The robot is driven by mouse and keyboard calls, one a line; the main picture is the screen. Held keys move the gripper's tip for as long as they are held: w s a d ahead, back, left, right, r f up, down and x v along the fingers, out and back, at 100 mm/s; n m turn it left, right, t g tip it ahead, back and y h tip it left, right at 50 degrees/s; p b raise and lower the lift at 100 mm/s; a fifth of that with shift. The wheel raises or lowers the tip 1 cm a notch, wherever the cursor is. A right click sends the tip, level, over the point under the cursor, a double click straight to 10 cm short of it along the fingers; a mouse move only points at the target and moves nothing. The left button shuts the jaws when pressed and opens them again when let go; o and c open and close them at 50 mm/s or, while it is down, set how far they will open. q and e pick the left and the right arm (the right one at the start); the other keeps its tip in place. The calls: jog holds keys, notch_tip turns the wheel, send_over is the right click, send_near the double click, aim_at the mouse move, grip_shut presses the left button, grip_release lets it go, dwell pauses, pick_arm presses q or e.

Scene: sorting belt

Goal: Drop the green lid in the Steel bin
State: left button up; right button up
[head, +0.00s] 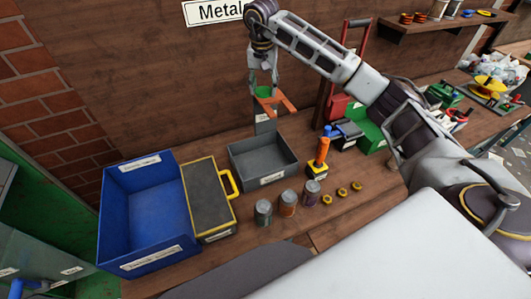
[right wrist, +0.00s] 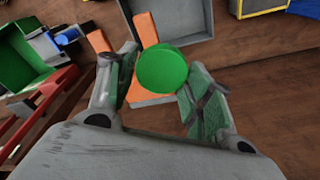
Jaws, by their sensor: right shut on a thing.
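The green lid (head: 264,91) is held in my right gripper (head: 263,86), high above the back of the bench. In the right wrist view, the round green lid (right wrist: 162,68) sits between the two fingertips of the gripper (right wrist: 157,82). An open grey bin (head: 248,172) stands on the bench below and in front of the gripper. Its label is too small to read, so I cannot confirm that it is the Steel bin. An open blue bin (head: 113,212) stands to its left. My left gripper is not in view.
An orange-and-grey item (head: 278,104) stands behind the grey bin, just below the lid. A yellow-trimmed black box (head: 209,195) lies between the bins. Several cans (head: 288,204), yellow rings (head: 342,192) and an orange-handled item (head: 321,155) stand to the front and right.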

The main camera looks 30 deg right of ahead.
jog(key=shift+f+b, duration=0.35)
jog(key=shift+f, duration=0.4)
jog(key=o, duration=0.7)
jog(key=shift+s+a+r, duration=0.15)
jog(key=shift+s+r, duration=0.05)
jog(key=shift+r, duration=1.8)
jog(key=shift+s+a+r, duration=0.1)
jog(key=shift+s+r, duration=0.1)
jog(key=shift+r, duration=1.8)
jog(key=shift+s+a+r, duration=0.15)
jog(key=shift+s+r, duration=0.05)
jog(key=shift+r, duration=1.8)
